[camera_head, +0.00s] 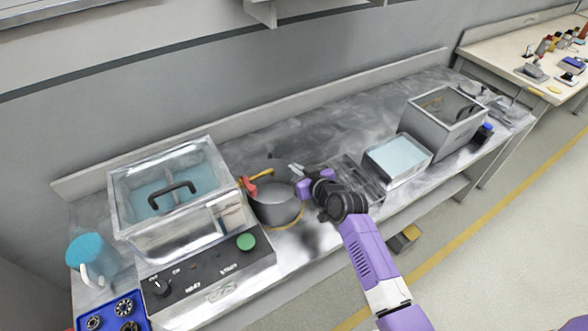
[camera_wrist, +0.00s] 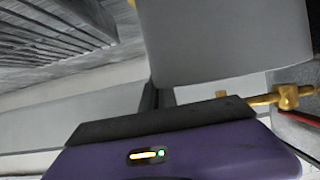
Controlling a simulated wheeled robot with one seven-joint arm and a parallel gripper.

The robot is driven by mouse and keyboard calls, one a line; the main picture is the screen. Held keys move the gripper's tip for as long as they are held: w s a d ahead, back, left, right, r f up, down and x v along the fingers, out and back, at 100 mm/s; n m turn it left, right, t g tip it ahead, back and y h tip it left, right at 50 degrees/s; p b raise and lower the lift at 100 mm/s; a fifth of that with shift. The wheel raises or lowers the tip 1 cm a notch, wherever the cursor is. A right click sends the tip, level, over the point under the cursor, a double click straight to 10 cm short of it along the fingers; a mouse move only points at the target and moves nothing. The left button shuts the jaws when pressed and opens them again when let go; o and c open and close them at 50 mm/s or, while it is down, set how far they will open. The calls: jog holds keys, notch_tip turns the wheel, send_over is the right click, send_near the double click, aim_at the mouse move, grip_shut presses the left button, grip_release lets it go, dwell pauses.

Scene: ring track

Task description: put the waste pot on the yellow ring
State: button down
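The waste pot (camera_head: 275,204) is a grey round pot standing on the metal bench, right of the water bath. A thin yellow arc, part of the yellow ring (camera_head: 299,218), shows along the pot's lower right edge; the rest is hidden by the pot. I cannot tell whether the pot sits fully inside it. My gripper (camera_head: 299,184) is at the right side of the pot's rim. In the wrist view, a smooth grey curved wall, likely the pot (camera_wrist: 225,40), fills the upper right close to my gripper. The fingertips are not clear, so contact and opening cannot be told.
A lidded water bath (camera_head: 172,195) with a control panel stands left of the pot. A yellow pipe with a red part (camera_head: 252,184) is behind the pot. A wire rack (camera_head: 352,175), a small water tray (camera_head: 398,160) and a grey tank (camera_head: 443,118) stand to the right.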

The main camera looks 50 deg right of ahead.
jog(key=shift+f, duration=0.15)
jog(key=c, duration=1.7)
grip_release()
